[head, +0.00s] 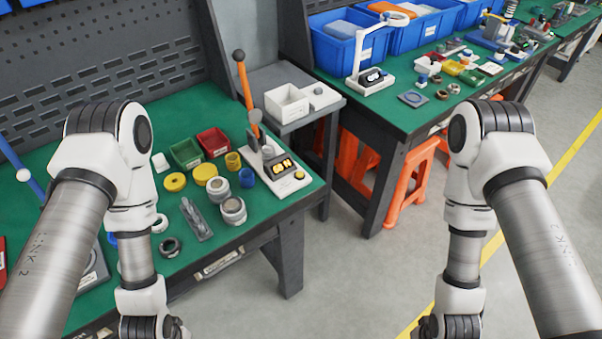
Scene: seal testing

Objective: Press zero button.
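A white tester (292,183) with an upright post and a long orange lever (244,85) stands at the right front corner of the green-topped table on the left. Its dark panel has a lit yellow display (281,166). Small buttons (299,175) sit by the display, but their labels are too small to read, so I cannot tell which is the zero button. Both my arms hang down in front, left and right of the tester. Their wrists are cut off at the bottom edge and neither gripper shows. Nothing of mine touches the tester.
Green (186,153) and red (213,142) bins, yellow rings (175,182) and metal parts (232,210) lie left of the tester. A grey side table (268,76) stands behind it. Orange stools (410,183) stand under the right bench. The floor between the arms is clear.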

